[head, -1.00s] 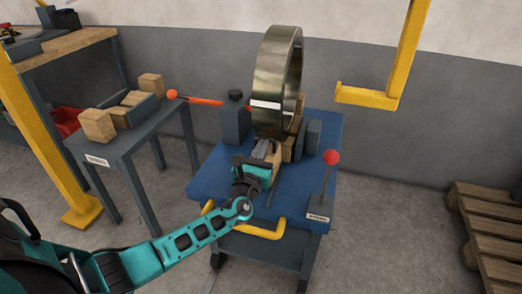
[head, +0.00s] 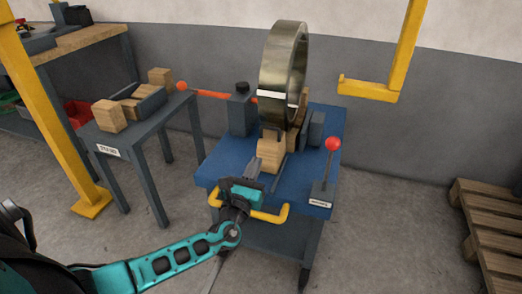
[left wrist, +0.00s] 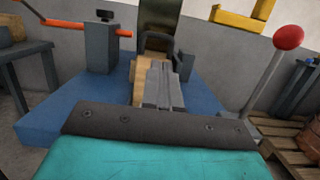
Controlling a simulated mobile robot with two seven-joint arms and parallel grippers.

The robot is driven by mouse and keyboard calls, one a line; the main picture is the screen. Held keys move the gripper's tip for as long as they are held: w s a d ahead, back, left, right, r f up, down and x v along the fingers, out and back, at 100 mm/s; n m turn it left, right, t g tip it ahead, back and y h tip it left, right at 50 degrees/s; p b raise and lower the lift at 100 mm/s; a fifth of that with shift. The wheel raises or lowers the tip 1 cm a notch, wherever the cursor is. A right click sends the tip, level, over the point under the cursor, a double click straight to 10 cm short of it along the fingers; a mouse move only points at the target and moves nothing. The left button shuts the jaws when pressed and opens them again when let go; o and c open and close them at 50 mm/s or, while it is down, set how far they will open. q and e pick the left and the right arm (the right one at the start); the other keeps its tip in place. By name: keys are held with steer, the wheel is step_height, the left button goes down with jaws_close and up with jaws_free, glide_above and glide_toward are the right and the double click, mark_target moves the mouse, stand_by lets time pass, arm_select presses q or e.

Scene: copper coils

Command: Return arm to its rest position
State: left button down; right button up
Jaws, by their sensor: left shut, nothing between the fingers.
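My left gripper (head: 252,168) is at the front edge of the blue-topped cart (head: 314,187) in the head view, above the yellow handle. Its fingers (left wrist: 158,84) are together and empty in the left wrist view, pointing toward the coil. A wooden block (head: 271,155) sits against the front of the coil's base, just beyond my fingertips. The coil's lower part (left wrist: 160,17) shows in the left wrist view. My right gripper is not in view.
A lever with a red knob (head: 333,144) rises at the cart's right. An orange bar (head: 212,94) juts left from a grey post. A side table (head: 150,121) holds wooden blocks. A yellow hook (head: 370,90) hangs at upper right. Pallets (head: 492,225) lie at the right.

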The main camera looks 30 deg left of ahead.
arm_select(q)
steer(key=s+d+f+n+g+h, duration=0.2)
steer(key=s+d+f+n+g, duration=0.3)
steer(key=s+n, duration=0.5)
steer(key=s+d+f+n+g+h, duration=0.4)
steer(key=d+n, duration=0.4)
steer(key=n, duration=0.6)
steer(key=s+d+r+n+h, duration=0.2)
steer(key=s+d+n, duration=0.2)
steer(key=d+n, duration=0.15)
steer(key=s+a+r+n+y+p, duration=0.1)
steer(key=a+r+p, duration=0.3)
steer(key=r+p, duration=0.8)
steer(key=p+v, duration=0.1)
steer(key=p, duration=0.6)
steer(key=shift+s, duration=0.25)
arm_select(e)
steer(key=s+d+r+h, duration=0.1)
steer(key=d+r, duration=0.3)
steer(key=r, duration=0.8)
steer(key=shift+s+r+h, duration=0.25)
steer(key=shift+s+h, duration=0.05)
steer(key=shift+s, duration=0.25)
arm_select(q)
steer(key=shift+a, duration=0.1)
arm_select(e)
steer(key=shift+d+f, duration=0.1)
